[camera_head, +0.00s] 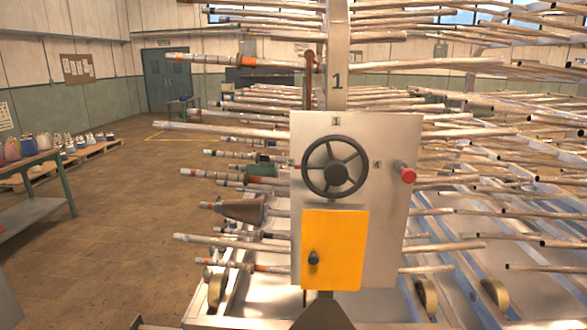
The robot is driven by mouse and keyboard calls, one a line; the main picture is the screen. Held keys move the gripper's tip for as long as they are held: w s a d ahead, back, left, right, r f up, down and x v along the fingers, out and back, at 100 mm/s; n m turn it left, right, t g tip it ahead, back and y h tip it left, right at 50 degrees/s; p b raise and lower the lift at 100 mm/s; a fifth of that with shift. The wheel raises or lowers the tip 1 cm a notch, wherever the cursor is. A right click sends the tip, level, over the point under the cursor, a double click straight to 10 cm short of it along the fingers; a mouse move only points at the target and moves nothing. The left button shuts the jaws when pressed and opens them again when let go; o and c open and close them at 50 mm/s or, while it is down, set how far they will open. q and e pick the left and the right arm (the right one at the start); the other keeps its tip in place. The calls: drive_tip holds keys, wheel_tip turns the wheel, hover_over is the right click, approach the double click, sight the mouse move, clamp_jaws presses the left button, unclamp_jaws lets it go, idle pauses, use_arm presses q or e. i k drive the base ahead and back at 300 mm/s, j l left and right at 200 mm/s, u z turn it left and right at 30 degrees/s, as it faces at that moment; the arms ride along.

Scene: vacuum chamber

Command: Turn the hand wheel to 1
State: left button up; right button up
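The hand wheel (337,174) is dark, round and spoked, with a thick central hub. It is mounted on the upper part of a light grey panel (390,220), facing me. A small label (335,121) sits above the wheel and seems to read 1. Another small label (377,163) to its right looks like a 4. A reddish mark shows at the wheel's left edge. I cannot make out a pointer or which number the wheel is set to. Neither of my grippers is in view, and nothing touches the wheel.
A red knob (408,175) sticks out right of the wheel. A yellow door (333,248) with a dark knob is below it. Metal rods (230,130) project from the rack on both sides. A green-legged table (35,160) stands at left; the floor (125,225) between is clear.

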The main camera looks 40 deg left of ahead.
sight(336, 174)
drive_tip(key=u, duration=1)
